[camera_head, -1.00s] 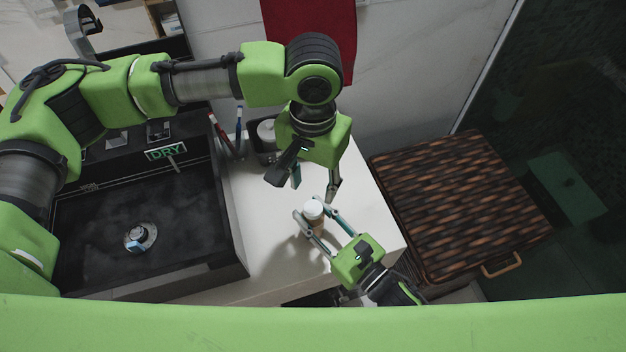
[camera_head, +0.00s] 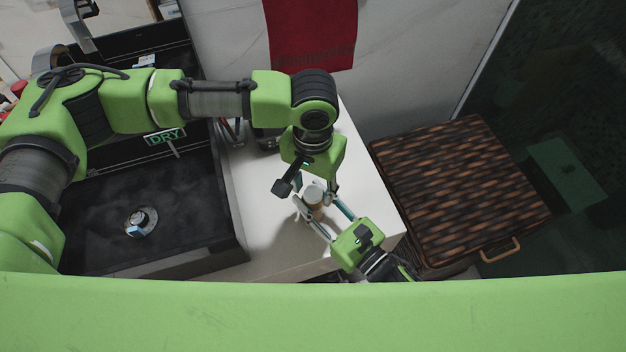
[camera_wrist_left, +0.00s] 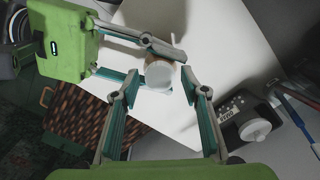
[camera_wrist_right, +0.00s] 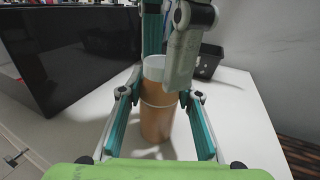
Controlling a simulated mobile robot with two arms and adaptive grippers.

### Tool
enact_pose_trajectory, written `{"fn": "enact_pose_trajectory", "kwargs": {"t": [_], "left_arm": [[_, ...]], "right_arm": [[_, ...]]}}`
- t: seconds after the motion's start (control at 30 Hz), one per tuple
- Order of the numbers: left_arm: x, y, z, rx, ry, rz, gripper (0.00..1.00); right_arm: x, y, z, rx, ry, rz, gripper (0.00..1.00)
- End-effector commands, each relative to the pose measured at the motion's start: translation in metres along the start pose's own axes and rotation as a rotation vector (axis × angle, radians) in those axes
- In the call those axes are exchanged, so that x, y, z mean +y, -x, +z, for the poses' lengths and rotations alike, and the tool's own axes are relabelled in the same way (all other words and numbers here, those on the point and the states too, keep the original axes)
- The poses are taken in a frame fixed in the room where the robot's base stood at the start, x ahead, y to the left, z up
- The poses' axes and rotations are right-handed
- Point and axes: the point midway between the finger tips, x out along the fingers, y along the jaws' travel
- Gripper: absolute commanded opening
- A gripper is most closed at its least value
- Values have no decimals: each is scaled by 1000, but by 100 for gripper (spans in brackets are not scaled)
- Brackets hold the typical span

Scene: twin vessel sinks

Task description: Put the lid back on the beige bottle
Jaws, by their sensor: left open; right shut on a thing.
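The beige bottle (camera_wrist_right: 158,120) stands upright on the white counter and looks orange-tan. A white lid (camera_wrist_right: 154,67) sits on its top; I cannot tell if it is fully seated. In the head view the lid (camera_head: 313,194) hides most of the bottle. My right gripper (camera_wrist_right: 160,97) is shut around the bottle's upper body. My left gripper (camera_head: 316,186) is open, pointing down just above the lid, its fingers on either side. The bottle's top also shows between the left fingers in the left wrist view (camera_wrist_left: 160,73). One left finger partly hides the lid in the right wrist view.
A black sink (camera_head: 165,215) with a drain lies left of the counter (camera_head: 270,235). A dark container (camera_wrist_right: 208,65) stands behind the bottle, with toothbrush-like items nearby. A woven hamper (camera_head: 460,190) stands to the right. A red towel (camera_head: 312,35) hangs on the wall.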

Motion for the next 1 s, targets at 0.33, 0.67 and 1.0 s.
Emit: {"fn": "enact_pose_trajectory", "kwargs": {"t": [0.33,0.67,1.0], "left_arm": [[0,0,0,0,0,0,7],[0,0,0,-1,-72,1,1],[0,0,0,0,-668,2,1]], "right_arm": [[0,0,1,-2,0,0,0],[0,0,1,-1,0,0,0],[0,0,1,-1,0,0,0]]}}
